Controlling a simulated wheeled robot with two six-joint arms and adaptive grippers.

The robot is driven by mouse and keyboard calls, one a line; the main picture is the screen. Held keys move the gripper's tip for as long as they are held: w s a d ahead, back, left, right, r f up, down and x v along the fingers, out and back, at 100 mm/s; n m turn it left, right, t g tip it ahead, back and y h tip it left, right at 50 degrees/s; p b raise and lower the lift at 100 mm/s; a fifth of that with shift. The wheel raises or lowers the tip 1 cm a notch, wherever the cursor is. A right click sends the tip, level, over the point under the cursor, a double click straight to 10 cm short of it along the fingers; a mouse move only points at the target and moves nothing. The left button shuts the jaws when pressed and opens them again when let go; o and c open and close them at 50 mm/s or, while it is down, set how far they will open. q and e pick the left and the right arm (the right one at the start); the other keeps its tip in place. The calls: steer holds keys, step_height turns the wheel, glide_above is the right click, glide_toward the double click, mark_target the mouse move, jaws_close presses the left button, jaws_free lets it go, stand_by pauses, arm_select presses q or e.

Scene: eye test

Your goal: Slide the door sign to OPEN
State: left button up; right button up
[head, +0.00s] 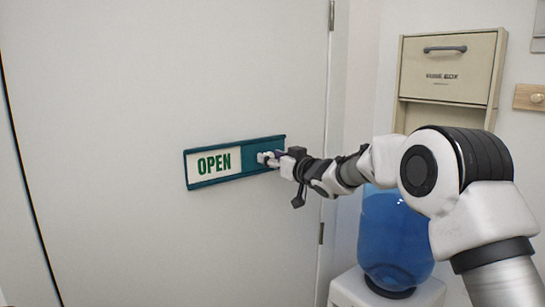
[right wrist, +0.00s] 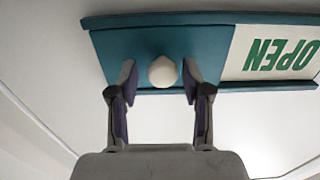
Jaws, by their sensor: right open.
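The door sign (head: 234,160) is a teal rail on the white door, with a white panel at its left reading OPEN (head: 214,162) in green. A teal slider covers its right part. In the right wrist view the slider (right wrist: 130,50) carries a round white knob (right wrist: 163,71), and the OPEN panel (right wrist: 272,52) shows upside down. My right gripper (head: 266,158) is at the slider; in the wrist view its open fingers (right wrist: 160,77) stand on either side of the knob, with small gaps visible. My left gripper is not in view.
A beige box (head: 450,68) with a dark handle hangs on the wall at the right. A blue water bottle (head: 394,237) stands on a white base (head: 352,290) below my right arm. The door (head: 130,80) left of the sign is bare.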

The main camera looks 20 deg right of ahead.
steer(key=shift+d, duration=0.15)
steer(key=v, duration=1.1)
steer(key=shift+s+d, duration=0.15)
steer(key=shift+s, duration=0.1)
steer(key=shift+w+f, duration=0.1)
steer(key=shift+f, duration=0.05)
